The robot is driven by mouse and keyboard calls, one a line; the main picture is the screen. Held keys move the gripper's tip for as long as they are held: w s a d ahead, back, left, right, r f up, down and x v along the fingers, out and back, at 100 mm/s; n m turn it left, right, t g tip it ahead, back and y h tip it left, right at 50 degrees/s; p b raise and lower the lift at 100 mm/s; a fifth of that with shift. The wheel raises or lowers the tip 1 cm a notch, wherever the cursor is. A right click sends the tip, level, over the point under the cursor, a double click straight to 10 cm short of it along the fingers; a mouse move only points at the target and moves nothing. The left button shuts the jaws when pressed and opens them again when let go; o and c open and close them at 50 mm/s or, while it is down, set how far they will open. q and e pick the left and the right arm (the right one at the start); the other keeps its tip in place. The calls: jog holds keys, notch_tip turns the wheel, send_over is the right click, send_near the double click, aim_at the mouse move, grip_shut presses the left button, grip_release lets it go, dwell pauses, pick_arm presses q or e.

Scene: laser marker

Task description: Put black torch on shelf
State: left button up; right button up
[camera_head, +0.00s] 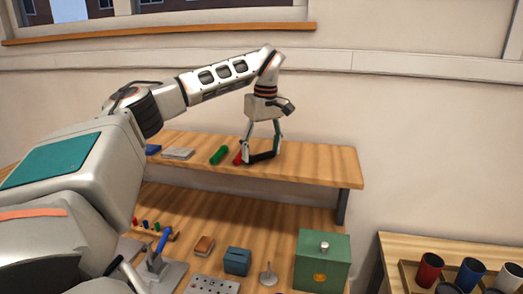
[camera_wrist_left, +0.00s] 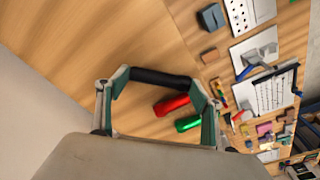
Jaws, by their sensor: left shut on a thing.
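The black torch (camera_head: 262,157) is at the wooden shelf (camera_head: 320,165), to the right of a red torch (camera_head: 238,158) and a green torch (camera_head: 219,155). My left gripper (camera_head: 260,155) points down at the shelf and is shut on the black torch, one finger at each end. In the left wrist view the black torch (camera_wrist_left: 158,78) spans between the fingertips, with the red torch (camera_wrist_left: 172,104) and green torch (camera_wrist_left: 188,123) beside it. The black torch looks on or just above the shelf top; I cannot tell which. My right gripper is not in view.
Flat items (camera_head: 178,153) lie on the shelf's left part; its right end is bare. Below, the bench holds a green box (camera_head: 322,262), a blue block (camera_head: 237,261) and a perforated plate (camera_head: 212,285). Cups (camera_head: 429,270) stand on a table at right. A wall is behind.

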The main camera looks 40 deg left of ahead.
pick_arm(q)
jog(key=shift+f, duration=0.15)
jog(key=o, duration=1.1)
jog(key=shift+o, duration=0.2)
notch_tip(320, 180, up, 12)
jog(key=d, duration=0.1)
jog(key=shift+s+d, duration=0.15)
